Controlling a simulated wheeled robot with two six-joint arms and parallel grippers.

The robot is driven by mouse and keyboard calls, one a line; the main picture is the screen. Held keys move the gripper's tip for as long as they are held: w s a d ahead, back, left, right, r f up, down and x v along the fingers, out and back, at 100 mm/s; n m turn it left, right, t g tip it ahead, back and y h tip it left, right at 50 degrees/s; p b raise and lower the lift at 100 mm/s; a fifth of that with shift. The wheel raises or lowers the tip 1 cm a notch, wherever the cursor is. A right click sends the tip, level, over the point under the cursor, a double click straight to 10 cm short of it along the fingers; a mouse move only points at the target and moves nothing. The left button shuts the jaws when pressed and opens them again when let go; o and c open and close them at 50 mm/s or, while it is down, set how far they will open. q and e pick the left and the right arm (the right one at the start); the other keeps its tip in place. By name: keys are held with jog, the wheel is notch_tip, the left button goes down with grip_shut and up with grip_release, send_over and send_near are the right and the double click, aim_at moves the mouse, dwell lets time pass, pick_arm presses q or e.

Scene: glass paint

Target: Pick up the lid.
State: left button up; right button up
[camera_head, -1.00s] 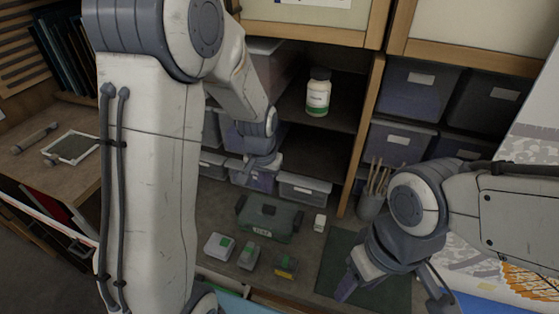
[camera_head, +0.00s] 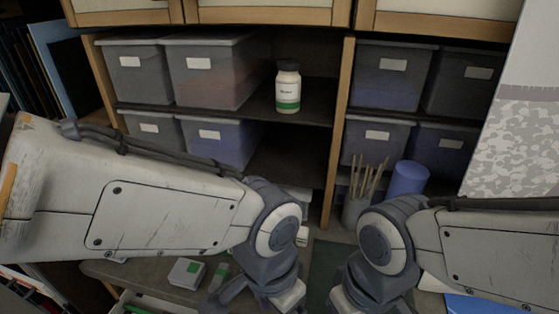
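No separate loose lid can be made out. A white bottle (camera_head: 288,92) with a green band stands on the upper shelf, and its dark cap (camera_head: 288,66) is on it. My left gripper (camera_head: 262,302) is at the bottom edge, over the bench and well below the bottle. One dark finger points down to the left; the rest is cut off, so its opening is unclear. My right gripper (camera_head: 352,302) is beside it to the right, its fingertips below the frame. The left arm hides much of the bench.
Grey lidded bins (camera_head: 215,75) fill the shelves. A cup of brushes (camera_head: 357,207) and a blue cylinder (camera_head: 408,178) stand at the back right. Small white and green boxes (camera_head: 187,272) lie on the bench near an open drawer (camera_head: 150,302). A dark green mat (camera_head: 322,270) lies between the arms.

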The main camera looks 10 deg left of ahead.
pick_arm(q)
jog(key=w+a+r+n+t+p, duration=0.1)
jog(key=w+a+r+n+p, duration=0.15)
jog(key=w, duration=0.55)
jog(key=w+a+r+n+p, duration=0.15)
jog(key=w+a, duration=0.25)
jog(key=w, duration=0.4)
jog(key=w+a+f+n, duration=0.1)
jog(key=w+a, duration=0.1)
jog(key=w+a+f+n+p, duration=0.1)
jog(key=w+a+f, duration=0.1)
jog(key=a, duration=0.1)
jog(key=w+a+f+y, duration=0.1)
jog(key=w+a, duration=0.1)
jog(key=a, duration=0.1)
jog(key=shift+w+f+n+t+p, duration=0.2)
jog(key=shift+f+n+t+p, duration=0.1)
jog(key=shift+n+p, duration=0.1)
jog(key=shift+w+d+f, duration=0.1)
jog(key=shift+f, duration=0.35)
jog(key=f, duration=0.1)
jog(key=f+p, duration=0.2)
jog(key=f, duration=0.1)
jog(key=shift+w+d, duration=0.2)
jog(key=shift+w, duration=0.15)
jog(key=shift+w+f, duration=0.1)
jog(key=shift+f, duration=0.45)
grip_shut()
